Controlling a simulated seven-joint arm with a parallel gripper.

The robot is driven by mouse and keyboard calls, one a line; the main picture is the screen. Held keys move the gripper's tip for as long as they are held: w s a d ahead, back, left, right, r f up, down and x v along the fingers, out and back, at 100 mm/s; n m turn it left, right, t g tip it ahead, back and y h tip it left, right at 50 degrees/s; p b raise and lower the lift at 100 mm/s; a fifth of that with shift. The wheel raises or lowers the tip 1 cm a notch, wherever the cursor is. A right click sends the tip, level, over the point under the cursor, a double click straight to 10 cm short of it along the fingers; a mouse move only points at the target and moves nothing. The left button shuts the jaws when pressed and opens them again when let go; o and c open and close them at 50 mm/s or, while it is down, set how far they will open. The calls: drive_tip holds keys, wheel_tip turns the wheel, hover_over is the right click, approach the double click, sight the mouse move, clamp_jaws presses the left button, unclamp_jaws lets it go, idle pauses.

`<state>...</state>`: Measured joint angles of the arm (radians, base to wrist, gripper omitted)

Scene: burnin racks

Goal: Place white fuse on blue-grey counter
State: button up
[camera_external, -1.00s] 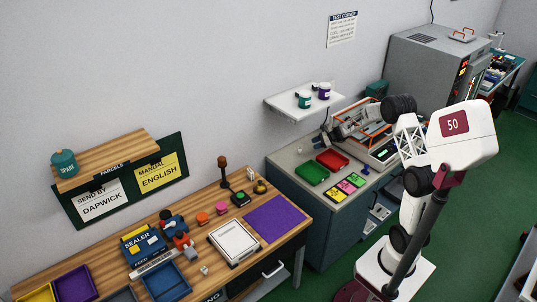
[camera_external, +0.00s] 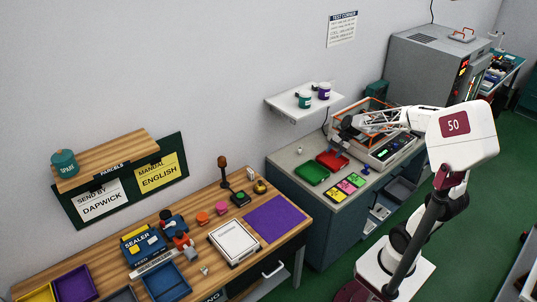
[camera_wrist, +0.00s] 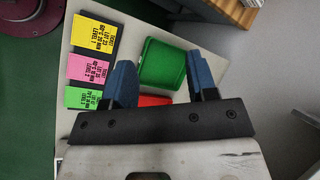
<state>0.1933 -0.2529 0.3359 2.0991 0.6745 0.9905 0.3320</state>
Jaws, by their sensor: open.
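I cannot identify the white fuse with certainty. A tiny pale item (camera_external: 299,151) stands near the back left of the blue-grey counter (camera_external: 290,163), too small to name. Another small pale piece (camera_external: 204,270) is on the wooden bench. My gripper (camera_external: 341,152) is low over the counter, beside the red tray (camera_external: 326,156). In the wrist view my gripper (camera_wrist: 160,66) is open, its two blue fingers apart with nothing held between them. The green tray (camera_wrist: 165,65) shows between and beyond the fingers; the red tray (camera_wrist: 154,100) is partly hidden by the gripper.
Yellow, pink and green cards (camera_external: 347,187) lie at the counter's front. An orange-framed machine (camera_external: 389,150) stands to the right. The wooden bench (camera_external: 222,208) is to the left.

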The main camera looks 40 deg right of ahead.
drive_tip(key=s+a+r+n+h, duration=0.1)
drive_tip(key=s+n+h, duration=0.5)
drive_tip(key=s, duration=1.9)
drive_tip(key=r+n, duration=0.1)
drive_tip(key=n, duration=0.3)
drive_tip(key=shift+s+r+t, duration=0.2)
drive_tip(key=shift+s+t, duration=0.1)
drive_tip(key=shift+s, duration=0.05)
